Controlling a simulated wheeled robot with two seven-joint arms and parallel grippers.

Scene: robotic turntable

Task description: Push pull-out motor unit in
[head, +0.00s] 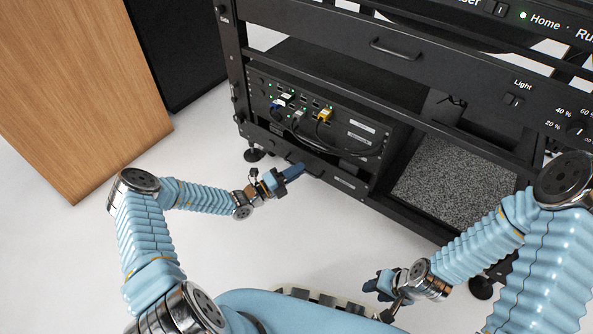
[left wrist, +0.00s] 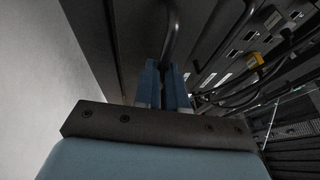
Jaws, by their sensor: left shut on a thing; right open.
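The unit in the rack's lower left bay, which I take as the pull-out motor unit (head: 350,183), has a black front strip below a panel of ports and cables. How far it stands out is hard to tell. My left gripper (head: 297,172) is at this strip, its blue fingers (left wrist: 166,88) shut on a dark curved handle (left wrist: 173,38) in the left wrist view. The held part is mostly hidden by the fingers in the head view. My right gripper (head: 378,287) is open and empty, low above the floor, away from the rack.
The black rack (head: 330,38) has a closed drawer with a handle (head: 396,49) above. A yellow plug (head: 324,115) and looping cables hang close above my left gripper. A wooden cabinet (head: 75,90) stands left. The white floor (head: 200,240) before the rack is clear.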

